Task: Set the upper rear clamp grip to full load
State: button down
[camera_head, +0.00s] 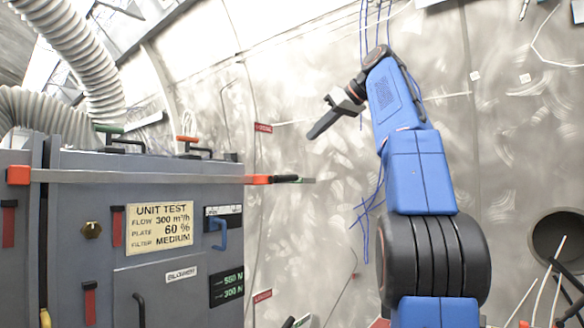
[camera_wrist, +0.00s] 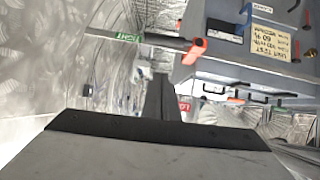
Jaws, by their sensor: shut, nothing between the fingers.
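A long bar clamp runs across the upper part of the grey unit. Its orange jaw (camera_head: 257,180) sits at the unit's right edge, with a dark grip (camera_head: 285,178) sticking out to the right. The wrist view also shows the orange jaw (camera_wrist: 195,50) and the dark grip (camera_wrist: 165,42), beside a green label (camera_wrist: 128,37) that seems to read TIGHT. A red label (camera_wrist: 213,88) is partly readable. My gripper (camera_head: 311,136) is shut and empty, above and slightly right of the grip, apart from it. Its fingers (camera_wrist: 160,95) point toward the clamp in the wrist view.
The unit carries a yellow test card (camera_head: 160,227), a blue handle (camera_head: 219,233) and a black load plate (camera_head: 227,286) reading 550 N and 300 N. Ribbed hoses (camera_head: 90,60) rise at the left. Free space lies between the unit and my arm.

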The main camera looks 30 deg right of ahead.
send_over(290, 176)
jog(key=s, duration=0.3)
notch_tip(290, 176, down, 6)
jog(key=f, duration=0.1)
jog(key=shift+w+d+f+n, duration=0.15)
jog(key=shift+w+f, duration=0.1)
jog(key=shift+f, duration=0.4)
jog(key=shift+w+f+n, duration=0.15)
jog(key=shift+w+f, duration=0.05)
jog(key=shift+f, duration=0.4)
jog(key=shift+w+d+f+m+g+y, duration=0.1)
jog(key=shift+d+f+m+g+y, duration=0.1)
jog(key=shift+f, duration=0.3)
jog(key=shift+d+f+m+g+y, duration=0.1)
jog(key=shift+f+m+y, duration=0.1)
jog(key=shift+f, duration=0.25)
jog(key=shift+a, duration=0.1)
